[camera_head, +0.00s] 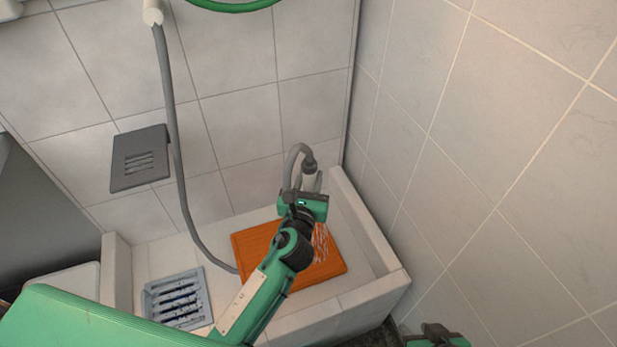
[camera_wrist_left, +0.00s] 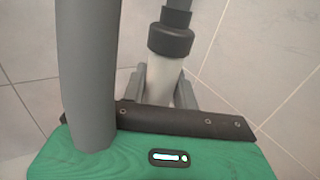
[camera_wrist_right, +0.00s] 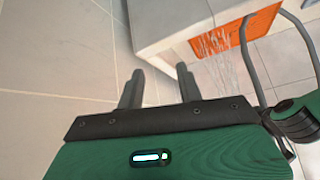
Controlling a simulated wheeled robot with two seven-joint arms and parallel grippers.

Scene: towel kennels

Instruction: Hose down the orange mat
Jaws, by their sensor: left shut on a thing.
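The orange mat (camera_head: 256,246) lies flat in the white tiled wash basin (camera_head: 377,292), partly hidden behind my left arm. It also shows in the right wrist view (camera_wrist_right: 247,35). My left gripper (camera_head: 309,184) is above the mat, shut on the pale handle of a hose nozzle (camera_wrist_left: 160,84). Thin streaks of water fall from there onto the mat's right part. The grey hose (camera_head: 170,110) hangs from a wall fitting and loops down to the nozzle. My right gripper (camera_wrist_right: 160,87) is open and empty, low outside the basin's front right.
A grey slotted drain grate (camera_head: 178,298) lies left of the mat. A dark slotted shelf (camera_head: 140,158) is on the back wall, and a green loop (camera_head: 235,4) shows at the top. A tiled wall (camera_head: 500,170) stands close on the right. The basin has a raised rim.

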